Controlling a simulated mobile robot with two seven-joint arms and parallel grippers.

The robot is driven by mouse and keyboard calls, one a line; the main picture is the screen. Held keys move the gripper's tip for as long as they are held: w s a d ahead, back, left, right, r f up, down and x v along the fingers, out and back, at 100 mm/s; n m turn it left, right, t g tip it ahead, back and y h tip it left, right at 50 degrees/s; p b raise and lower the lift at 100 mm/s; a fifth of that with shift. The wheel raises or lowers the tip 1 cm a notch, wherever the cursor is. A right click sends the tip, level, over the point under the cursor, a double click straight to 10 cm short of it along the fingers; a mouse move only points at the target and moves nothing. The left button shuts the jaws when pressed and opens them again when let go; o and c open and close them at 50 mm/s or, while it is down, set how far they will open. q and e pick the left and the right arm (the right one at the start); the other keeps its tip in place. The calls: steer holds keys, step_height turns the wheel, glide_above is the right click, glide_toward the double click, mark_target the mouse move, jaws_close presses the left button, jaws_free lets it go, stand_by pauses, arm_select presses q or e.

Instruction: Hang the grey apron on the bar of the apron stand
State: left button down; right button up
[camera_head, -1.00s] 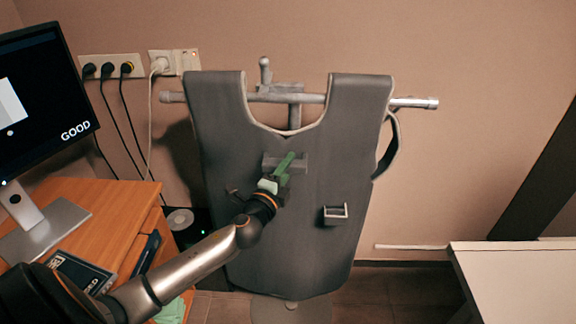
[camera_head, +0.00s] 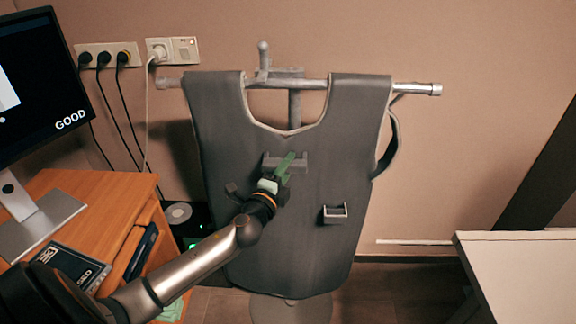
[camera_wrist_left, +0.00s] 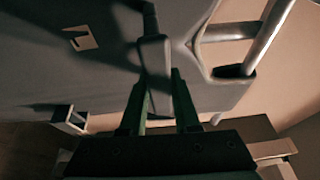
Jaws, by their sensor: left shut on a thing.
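The grey apron (camera_head: 290,215) hangs upright with its two shoulders at the bar (camera_head: 310,84) of the apron stand (camera_head: 294,110). The bar passes behind both shoulders and shows in the neck gap and at both ends. The shoulder tops stand slightly above it; I cannot tell whether they rest on it. My left gripper (camera_head: 284,170) is shut on the grey handle (camera_head: 300,162) on the apron's chest. In the left wrist view, the fingers (camera_wrist_left: 158,90) close around that handle, and the bar (camera_wrist_left: 270,35) shows beyond the apron. My right gripper is not in view.
A wooden desk (camera_head: 105,200) with a monitor (camera_head: 40,90) stands at the left. Plugs and cables (camera_head: 103,60) are on the wall behind. A white table (camera_head: 520,265) stands at the lower right. The wall right of the stand is clear.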

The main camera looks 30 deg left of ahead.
arm_select(q)
steer(key=c, duration=0.6)
jaws_free()
steer(key=shift+r, duration=0.2)
steer(key=shift+o, duration=0.2)
steer(key=shift+f, duration=0.4)
steer(key=s+d+b, duration=0.1)
steer(key=s+d, duration=0.1)
steer(key=s, duration=1)
steer(key=shift+s+d, duration=0.15)
steer(key=shift+d, duration=0.05)
steer(key=s+d+f+n+g+h+p, duration=0.6)
steer(key=s+d+f+n+g+p, duration=0.2)
steer(key=s+d+f+n, duration=0.6)
step_height(320, 180, down, 4)
steer(key=shift+s+d+r+g+p, duration=0.15)
steer(key=shift+s+d+g+p, duration=0.4)
steer(key=shift+d, duration=0.7)
